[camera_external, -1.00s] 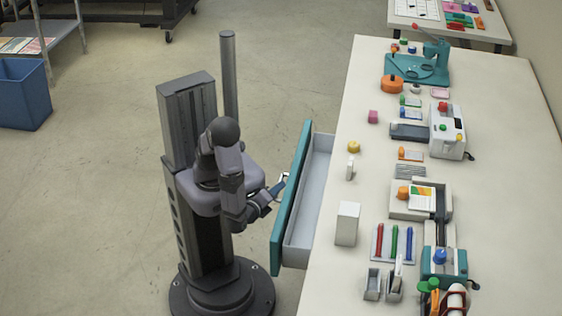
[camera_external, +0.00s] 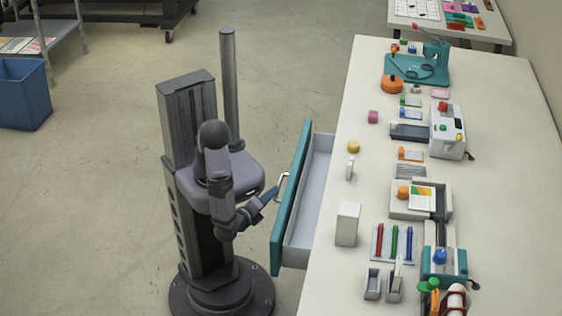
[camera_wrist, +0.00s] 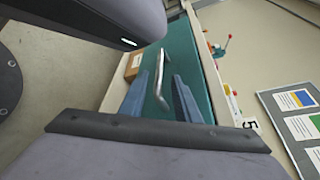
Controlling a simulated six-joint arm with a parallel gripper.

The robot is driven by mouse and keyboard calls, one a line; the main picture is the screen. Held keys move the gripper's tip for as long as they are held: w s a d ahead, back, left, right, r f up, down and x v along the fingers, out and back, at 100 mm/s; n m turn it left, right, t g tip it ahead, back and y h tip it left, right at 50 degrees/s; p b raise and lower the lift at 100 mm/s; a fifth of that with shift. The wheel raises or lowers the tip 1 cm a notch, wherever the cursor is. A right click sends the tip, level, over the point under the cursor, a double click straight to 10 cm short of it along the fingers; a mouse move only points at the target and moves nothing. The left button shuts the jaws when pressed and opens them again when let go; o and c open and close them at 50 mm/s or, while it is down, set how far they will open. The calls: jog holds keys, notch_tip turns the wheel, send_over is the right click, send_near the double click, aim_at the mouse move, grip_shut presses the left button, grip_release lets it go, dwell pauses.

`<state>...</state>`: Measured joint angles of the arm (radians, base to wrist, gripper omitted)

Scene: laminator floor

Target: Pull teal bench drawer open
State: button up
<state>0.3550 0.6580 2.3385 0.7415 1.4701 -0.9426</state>
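The teal drawer front (camera_external: 293,200) stands well out from the bench's left side, and the grey drawer tray (camera_external: 312,190) behind it looks empty. Its silver bar handle (camera_external: 283,187) is on the outer face. My gripper (camera_external: 272,192) is just left of the handle, with its blue fingers pointing at it. In the wrist view the two blue fingers (camera_wrist: 160,76) are spread, with the handle (camera_wrist: 161,75) showing between them and the teal front (camera_wrist: 190,65) behind. The fingers do not close on the handle; a small gap shows in the external view.
The white bench top (camera_external: 500,170) carries several tools, a white box (camera_external: 347,223) near the drawer and a tray of pens (camera_external: 393,243). A brown box (camera_wrist: 133,66) shows beside the drawer in the wrist view. Open floor (camera_external: 110,200) lies left of my base.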

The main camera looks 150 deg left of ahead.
aim_at(279, 184)
jog(key=shift+s+a+f+n+y+p, duration=0.1)
jog(key=shift+s+f+n+y+p, duration=0.15)
jog(key=shift+n+p, duration=0.6)
jog(key=shift+s+d+n+y+p, duration=0.1)
jog(key=shift+n+y+p, duration=0.2)
jog(key=shift+p, duration=1)
jog(key=shift+s+a+f+n+y+p, duration=0.15)
jog(key=shift+n+y+p, duration=0.25)
jog(key=shift+p, duration=0.7)
jog(key=shift+p+x, duration=0.4)
jog(key=shift+x, duration=3.3)
grip_shut()
